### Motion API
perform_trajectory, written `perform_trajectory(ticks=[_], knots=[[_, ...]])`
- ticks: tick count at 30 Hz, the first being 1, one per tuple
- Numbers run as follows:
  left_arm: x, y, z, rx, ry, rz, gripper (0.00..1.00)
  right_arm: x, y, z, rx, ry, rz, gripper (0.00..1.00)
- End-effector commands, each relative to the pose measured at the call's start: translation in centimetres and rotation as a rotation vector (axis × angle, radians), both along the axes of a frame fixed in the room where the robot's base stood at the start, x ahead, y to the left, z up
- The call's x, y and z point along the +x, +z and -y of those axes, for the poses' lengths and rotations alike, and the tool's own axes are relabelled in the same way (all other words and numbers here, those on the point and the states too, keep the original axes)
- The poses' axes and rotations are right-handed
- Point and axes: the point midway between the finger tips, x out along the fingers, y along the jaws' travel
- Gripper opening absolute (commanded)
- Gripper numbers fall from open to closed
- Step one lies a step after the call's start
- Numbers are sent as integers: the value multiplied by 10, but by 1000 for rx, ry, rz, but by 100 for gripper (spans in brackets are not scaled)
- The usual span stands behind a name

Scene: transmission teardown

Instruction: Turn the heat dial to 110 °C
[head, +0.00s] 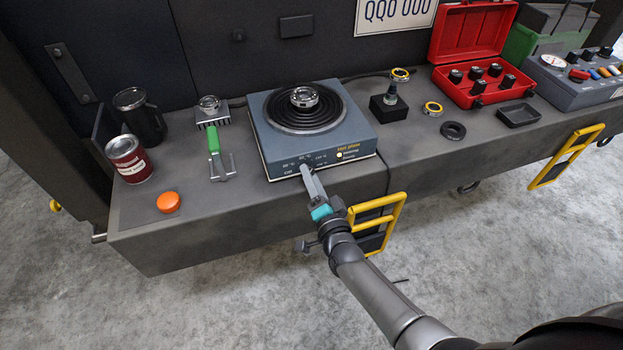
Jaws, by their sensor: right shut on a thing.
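The hot plate (264,134) is a blue-grey box with a dark ringed heating plate on top, standing on the bench. A metal ring-shaped part (305,97) rests on the middle of its heating plate. Its front panel carries temperature marks and a lit yellowish lamp (340,155). My right gripper (309,177) reaches the panel's lower left and is shut on the heat dial, which its fingers hide. I cannot read the dial's setting. My left gripper is not in view.
Left of the hot plate are a green-handled puller (214,143), an orange button (168,202), a red can (127,158) and a dark mug (140,115). To the right are a black stand (388,107), a small black tray (517,115) and an open red case (470,50). Yellow handles (398,215) jut from the bench front.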

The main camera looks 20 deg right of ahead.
Motion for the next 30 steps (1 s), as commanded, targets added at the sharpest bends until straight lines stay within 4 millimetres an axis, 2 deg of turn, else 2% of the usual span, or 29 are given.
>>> perform_trajectory(ticks=[3,15,30], knots=[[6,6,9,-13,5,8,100,-1,-2,0,108,1,-6,0],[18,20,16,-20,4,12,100,0,-2,0,410,0,-15,0],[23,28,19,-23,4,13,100,0,-1,1,539,-1,-20,0]])
